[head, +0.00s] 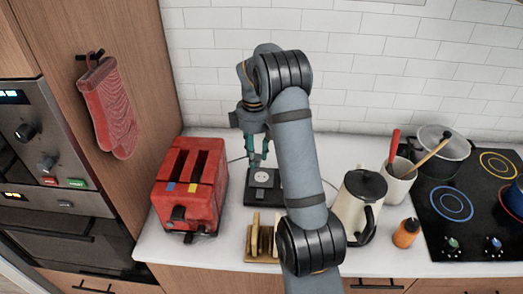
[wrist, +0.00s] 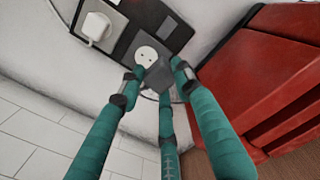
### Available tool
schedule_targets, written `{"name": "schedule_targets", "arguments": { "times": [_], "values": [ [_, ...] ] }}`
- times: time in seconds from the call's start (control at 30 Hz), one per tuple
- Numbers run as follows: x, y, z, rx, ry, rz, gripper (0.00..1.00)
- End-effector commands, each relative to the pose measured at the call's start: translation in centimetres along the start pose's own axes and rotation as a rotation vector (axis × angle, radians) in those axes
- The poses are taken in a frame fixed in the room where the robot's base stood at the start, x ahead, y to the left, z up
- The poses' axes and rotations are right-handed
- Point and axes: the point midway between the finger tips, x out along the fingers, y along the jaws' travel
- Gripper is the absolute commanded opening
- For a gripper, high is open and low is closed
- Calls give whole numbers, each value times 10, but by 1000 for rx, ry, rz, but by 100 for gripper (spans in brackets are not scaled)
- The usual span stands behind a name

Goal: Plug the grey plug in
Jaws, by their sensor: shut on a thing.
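My gripper (wrist: 155,80) has teal fingers shut on the grey plug (wrist: 170,76), a small dark grey block at the fingertips in the wrist view. The black socket panel (wrist: 122,52) lies behind it, with a round white socket (wrist: 146,54) just beside the plug in the picture. I cannot tell whether the plug touches the socket. A white plug (wrist: 96,27) sits on a grey section of the panel. In the head view my gripper (head: 258,158) is above the panel (head: 263,200) on the counter; the grey plug cannot be made out there.
A red toaster (head: 192,184) stands close to the left of the panel. A toast rack (head: 262,240) is in front, and a cream kettle (head: 357,207) stands to the right of my arm. A thin cable (head: 237,159) runs behind the toaster. The tiled wall (head: 215,85) is behind.

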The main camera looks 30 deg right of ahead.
Motion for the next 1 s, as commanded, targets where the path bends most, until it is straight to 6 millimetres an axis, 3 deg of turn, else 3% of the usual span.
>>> {"name": "schedule_targets", "arguments": {
  "times": [0.1, 0.2, 0.67, 1.0],
  "values": [
    [16, 22, 8, -94, 0, -2, 10],
    [23, 30, 11, -140, 1, 0, 10],
    [27, 32, 12, -153, 1, 0, 10],
    [47, 32, 12, -152, 1, -1, 10]
  ]
}}
